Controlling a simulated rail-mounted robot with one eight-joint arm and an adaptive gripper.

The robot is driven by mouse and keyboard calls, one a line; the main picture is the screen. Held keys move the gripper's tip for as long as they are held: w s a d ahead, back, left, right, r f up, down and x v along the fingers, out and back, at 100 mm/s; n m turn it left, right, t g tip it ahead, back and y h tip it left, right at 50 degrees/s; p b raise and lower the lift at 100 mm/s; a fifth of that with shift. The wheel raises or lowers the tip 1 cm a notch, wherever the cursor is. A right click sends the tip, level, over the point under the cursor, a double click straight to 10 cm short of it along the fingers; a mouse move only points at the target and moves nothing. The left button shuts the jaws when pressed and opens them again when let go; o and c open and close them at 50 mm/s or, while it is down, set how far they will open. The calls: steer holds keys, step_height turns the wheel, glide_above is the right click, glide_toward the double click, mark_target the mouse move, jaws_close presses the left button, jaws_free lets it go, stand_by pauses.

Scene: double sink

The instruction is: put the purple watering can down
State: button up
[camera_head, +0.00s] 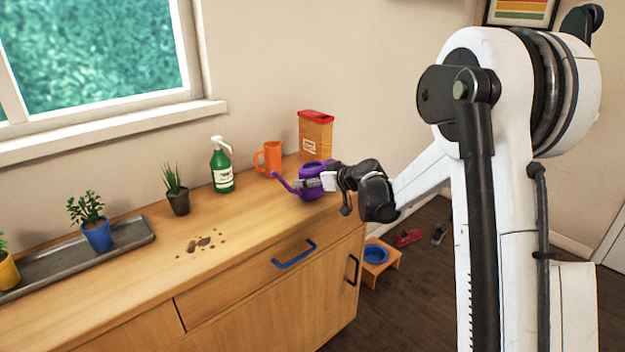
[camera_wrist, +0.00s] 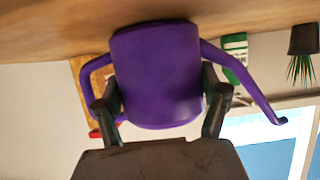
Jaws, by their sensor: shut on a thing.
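The purple watering can (camera_head: 313,170) is at the right end of the wooden counter, upright, with its spout pointing left. My gripper (camera_head: 308,184) comes in from the right and is shut on the can's body. The upside-down wrist view shows the can (camera_wrist: 157,70) between the two dark fingers of my gripper (camera_wrist: 162,100), with its handle on the left and spout on the right. The can's base is at or just above the counter top; I cannot tell whether it touches.
Potted plants (camera_head: 97,236) stand further left. Soil crumbs (camera_head: 200,243) lie on the counter (camera_head: 240,225). Bare wood lies left of the can.

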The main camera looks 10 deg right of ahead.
steer(key=shift+f, duration=0.1)
steer(key=o, duration=1.6)
